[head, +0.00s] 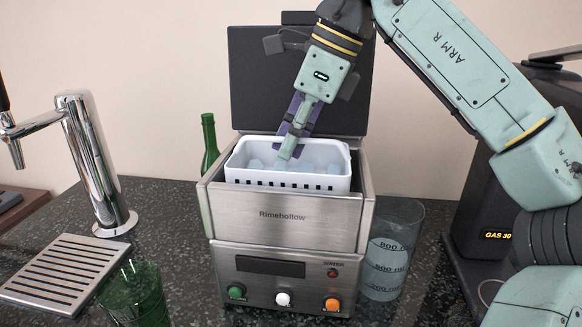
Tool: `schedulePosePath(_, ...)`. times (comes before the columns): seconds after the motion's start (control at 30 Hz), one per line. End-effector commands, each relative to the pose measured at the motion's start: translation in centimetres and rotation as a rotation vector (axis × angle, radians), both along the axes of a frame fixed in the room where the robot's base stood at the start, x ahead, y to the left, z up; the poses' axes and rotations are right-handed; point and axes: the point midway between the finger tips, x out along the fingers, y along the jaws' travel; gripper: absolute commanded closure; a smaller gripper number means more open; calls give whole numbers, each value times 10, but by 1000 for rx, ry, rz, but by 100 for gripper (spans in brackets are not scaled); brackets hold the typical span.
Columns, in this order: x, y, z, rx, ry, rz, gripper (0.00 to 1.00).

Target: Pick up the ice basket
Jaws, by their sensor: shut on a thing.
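The ice basket (335,184) is a white rectangular basket with a row of small dark slots. It sits in the open top of the steel Rimehollow ice maker (233,214), its rim above the machine's edge. Pale bluish ice lumps (315,168) lie inside it. My gripper (291,150) reaches down from above at the basket's middle, with purple and pale green fingers. It is shut on the ice basket, though the contact itself is hard to see. The dark lid (255,75) stands open behind the basket.
A green bottle (209,140) stands behind the machine at left. A marked clear pitcher (388,250) stands close at its right. A chrome tap (90,165), drip tray (65,270) and green glass (135,295) are at left. A black machine (480,190) stands at far right.

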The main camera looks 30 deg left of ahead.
Motion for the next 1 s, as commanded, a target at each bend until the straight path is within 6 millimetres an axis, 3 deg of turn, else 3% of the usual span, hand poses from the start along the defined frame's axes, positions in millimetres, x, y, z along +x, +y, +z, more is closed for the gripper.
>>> schedulePosePath(0.37, -1, 1, 69, 3, -1, 2, 100)
schedulePosePath(0.5, -28, -14, 60, -1, -5, 2, 100)
schedulePosePath(1.0, -147, -71, 62, 1, -2, 3, 100)
